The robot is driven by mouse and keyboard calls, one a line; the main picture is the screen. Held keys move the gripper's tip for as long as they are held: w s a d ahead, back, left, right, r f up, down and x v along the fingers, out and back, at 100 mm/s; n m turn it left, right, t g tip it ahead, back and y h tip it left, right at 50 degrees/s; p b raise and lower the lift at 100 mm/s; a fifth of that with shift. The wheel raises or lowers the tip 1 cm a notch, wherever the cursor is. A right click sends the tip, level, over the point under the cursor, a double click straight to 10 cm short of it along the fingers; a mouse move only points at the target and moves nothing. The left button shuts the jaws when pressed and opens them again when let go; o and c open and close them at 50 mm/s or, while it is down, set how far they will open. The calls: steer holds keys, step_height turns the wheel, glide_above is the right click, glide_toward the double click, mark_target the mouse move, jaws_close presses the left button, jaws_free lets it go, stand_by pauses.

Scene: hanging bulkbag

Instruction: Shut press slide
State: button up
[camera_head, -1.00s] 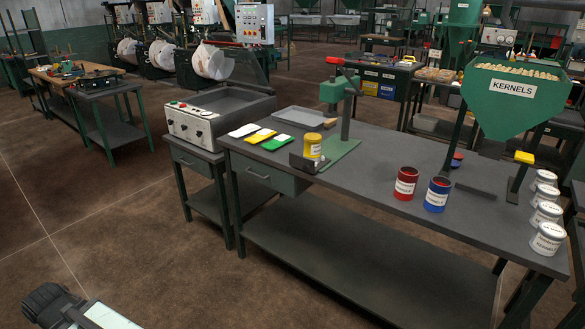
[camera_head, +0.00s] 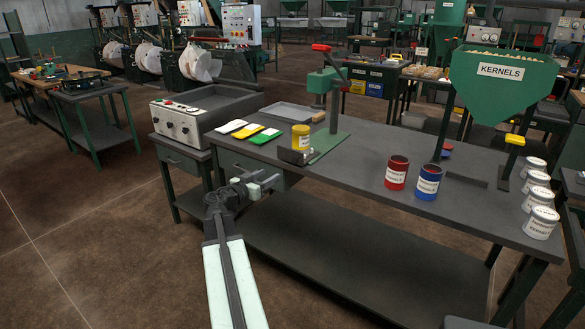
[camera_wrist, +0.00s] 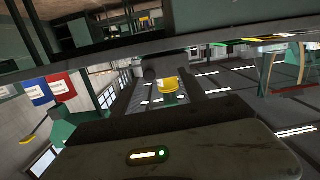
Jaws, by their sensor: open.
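The green press (camera_head: 322,82) with a red-tipped lever stands on the table (camera_head: 350,165). Its dark slide (camera_head: 293,157) sticks out toward the table's front edge, away from under the press head. A yellow can (camera_head: 300,138) stands upright at the slide; it also shows in the wrist view (camera_wrist: 167,86), which looks upside down. My gripper (camera_head: 263,186) is open and empty, in front of the table by the drawer, lower and left of the slide and apart from it. The gap between the can's base and the slide cannot be made out.
White, yellow and green packets (camera_head: 247,131) and a grey tray (camera_head: 290,112) lie left of the press. A red can (camera_head: 396,173) and a blue can (camera_head: 428,182) stand to the right, beside the kernel hopper (camera_head: 500,85). Several white cans (camera_head: 541,222) line the right end.

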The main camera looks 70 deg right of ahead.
mark_target(293, 160)
steer(key=shift+m+g+h, duration=0.4)
steer(key=shift+m+h, duration=0.1)
steer(key=s+d, duration=0.1)
steer(key=d, duration=0.2)
steer(key=s+d+r, duration=0.1)
steer(key=s+d, duration=0.1)
steer(key=d, duration=0.2)
steer(key=s+d+r, duration=0.1)
steer(key=s+d, duration=0.1)
steer(key=d, duration=0.1)
steer(key=shift+s+d, duration=0.25)
steer(key=shift+d, duration=0.05)
steer(key=shift+a, duration=0.1)
jaws_close()
steer(key=shift+w, duration=0.15)
